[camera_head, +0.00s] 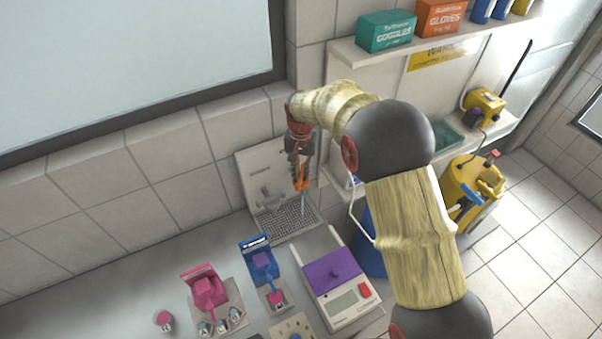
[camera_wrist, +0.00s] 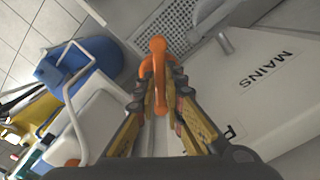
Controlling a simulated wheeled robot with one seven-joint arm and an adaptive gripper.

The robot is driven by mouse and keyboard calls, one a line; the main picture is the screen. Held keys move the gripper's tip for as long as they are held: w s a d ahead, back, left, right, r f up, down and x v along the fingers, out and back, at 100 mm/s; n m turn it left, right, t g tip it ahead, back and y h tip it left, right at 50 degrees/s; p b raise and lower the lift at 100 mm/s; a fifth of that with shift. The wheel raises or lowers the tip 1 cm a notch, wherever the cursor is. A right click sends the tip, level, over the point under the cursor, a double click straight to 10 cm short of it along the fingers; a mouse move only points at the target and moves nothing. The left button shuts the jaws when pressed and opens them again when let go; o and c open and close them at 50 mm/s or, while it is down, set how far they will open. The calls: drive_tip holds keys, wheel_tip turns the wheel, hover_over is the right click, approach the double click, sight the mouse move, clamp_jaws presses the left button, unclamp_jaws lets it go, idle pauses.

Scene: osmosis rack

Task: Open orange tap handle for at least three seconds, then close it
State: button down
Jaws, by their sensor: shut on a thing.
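The orange tap handle (camera_wrist: 158,62) is a curved orange piece between my fingertips in the wrist view. My gripper (camera_wrist: 161,92) is shut on it, with one yellow-and-grey finger on each side. In the head view my gripper (camera_head: 299,158) points down in front of the white panel at the wall, and the orange handle (camera_head: 301,182) shows at its tip. A thin blue-green streak (camera_head: 302,206) runs down below the handle towards the perforated drain tray (camera_head: 284,222). I cannot tell the handle's exact angle, as the fingers partly hide it.
A white panel marked MAINS (camera_wrist: 255,85) lies close to the right of my fingers. A white bent pipe (camera_wrist: 72,105) and a blue container (camera_wrist: 85,62) are at the left. A purple-topped scale (camera_head: 340,285) stands on the counter in front.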

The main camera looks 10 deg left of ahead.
sight(301, 174)
drive_tip(key=shift+r+n, duration=0.1)
drive_tip(key=shift+n, duration=0.4)
drive_tip(key=c, duration=1.9)
unclamp_jaws()
wheel_tip(301, 174, up, 12)
drive_tip(key=shift+f, duration=0.1)
drive_tip(key=shift+w, duration=0.1)
